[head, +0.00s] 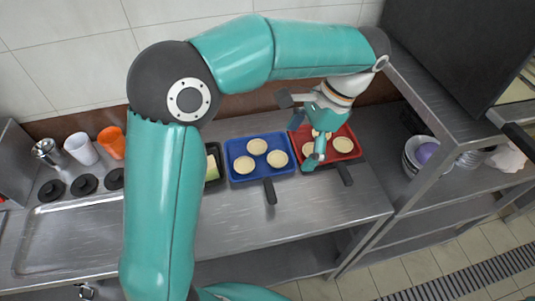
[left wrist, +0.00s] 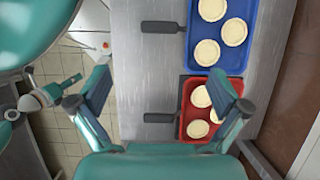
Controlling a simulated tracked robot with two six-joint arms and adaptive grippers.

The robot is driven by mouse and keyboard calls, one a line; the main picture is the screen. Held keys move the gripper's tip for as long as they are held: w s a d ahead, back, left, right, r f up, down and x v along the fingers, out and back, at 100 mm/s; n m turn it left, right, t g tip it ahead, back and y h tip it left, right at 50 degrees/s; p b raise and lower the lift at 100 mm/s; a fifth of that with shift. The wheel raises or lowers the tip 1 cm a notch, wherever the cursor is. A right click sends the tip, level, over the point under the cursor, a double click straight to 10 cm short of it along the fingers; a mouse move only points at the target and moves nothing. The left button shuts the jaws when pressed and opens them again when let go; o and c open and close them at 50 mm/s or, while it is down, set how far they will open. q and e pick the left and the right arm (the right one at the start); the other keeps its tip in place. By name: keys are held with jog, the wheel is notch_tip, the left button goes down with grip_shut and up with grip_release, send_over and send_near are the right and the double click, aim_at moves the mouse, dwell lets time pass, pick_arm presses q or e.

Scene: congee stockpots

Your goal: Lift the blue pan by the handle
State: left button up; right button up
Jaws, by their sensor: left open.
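The blue pan (head: 236,175) is a rectangular tray with three pale round cakes and a dark handle (head: 270,190) pointing to the front of the counter. In the left wrist view, the blue pan (left wrist: 249,40) is at the upper right, its handle (left wrist: 162,27) pointing left. My left gripper (head: 306,140) is open and empty, above the red pan to the right of the blue one. Its spread fingers also show in the left wrist view (left wrist: 162,82), apart from the blue handle. What seems to be my right gripper (left wrist: 52,88) shows small at the left of that view.
The red pan (head: 355,153) with round cakes and a dark handle (head: 343,173) stands right of the blue pan. A dark pan (head: 212,181) is on its left, partly behind my arm. The steel counter (head: 310,205) is clear in front.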

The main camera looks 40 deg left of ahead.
pick_arm(q)
send_over(270, 188)
jog(key=w+d, duration=0.1)
jog(key=w, duration=0.1)
notch_tip(270, 188, down, 10)
jog(key=shift+d+p+x, duration=0.15)
jog(key=shift+p+x, duration=0.1)
jog(key=shift+x, duration=1.05)
jog(key=shift+d+p+x, duration=0.1)
jog(key=shift+p+x, duration=0.15)
jog(key=shift+x, duration=1.1)
jog(key=c, duration=1.6)
jog(key=shift+r, duration=0.15)
jog(key=shift+c, duration=0.3)
